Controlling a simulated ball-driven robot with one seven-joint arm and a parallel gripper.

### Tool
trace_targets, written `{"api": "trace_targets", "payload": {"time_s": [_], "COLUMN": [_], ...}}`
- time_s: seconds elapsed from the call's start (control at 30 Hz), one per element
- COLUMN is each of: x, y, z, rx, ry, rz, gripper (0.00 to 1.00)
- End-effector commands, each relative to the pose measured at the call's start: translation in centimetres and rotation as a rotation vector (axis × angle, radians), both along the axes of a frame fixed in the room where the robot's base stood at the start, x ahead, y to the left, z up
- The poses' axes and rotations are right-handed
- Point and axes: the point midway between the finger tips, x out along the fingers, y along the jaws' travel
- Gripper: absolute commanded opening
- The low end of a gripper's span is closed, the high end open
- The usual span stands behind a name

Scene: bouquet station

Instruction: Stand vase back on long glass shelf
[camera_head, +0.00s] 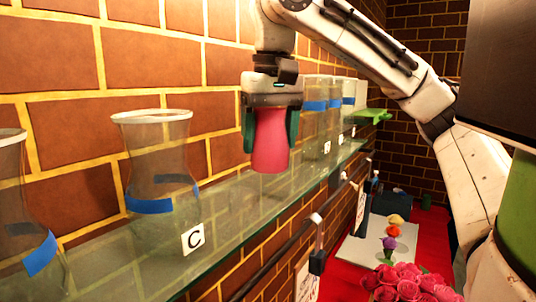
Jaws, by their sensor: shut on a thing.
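A pink-red vase (270,148) is held upright in my gripper (270,132), with one dark green finger on each side of it. The vase's upper part is between the fingers and its base is free below them. It shows in front of the long glass shelf (225,218), which runs along the brick wall. I cannot tell whether the base touches the glass or is a little above it. The gripper points down from above.
A clear vase with blue tape (152,155) stands left of the held vase, near a "C" tag (193,239). Another clear taped vase (30,225) is at the left edge. Several taped vases (315,105) stand farther along. Pink roses (408,284) are below on a red surface.

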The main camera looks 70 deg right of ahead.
Motion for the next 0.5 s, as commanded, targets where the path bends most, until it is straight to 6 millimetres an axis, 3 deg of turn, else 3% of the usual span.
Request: {"api": "trace_targets", "payload": {"time_s": [0.23,0.5], "x": [0.4,0.4], "y": [-0.3,-0.3], "z": [-3.5,-3.6], "rx": [0.001,0.000], "ry": [-0.001,-0.001], "rz": [0.000,-0.001], "gripper": [0.18,0.18]}}
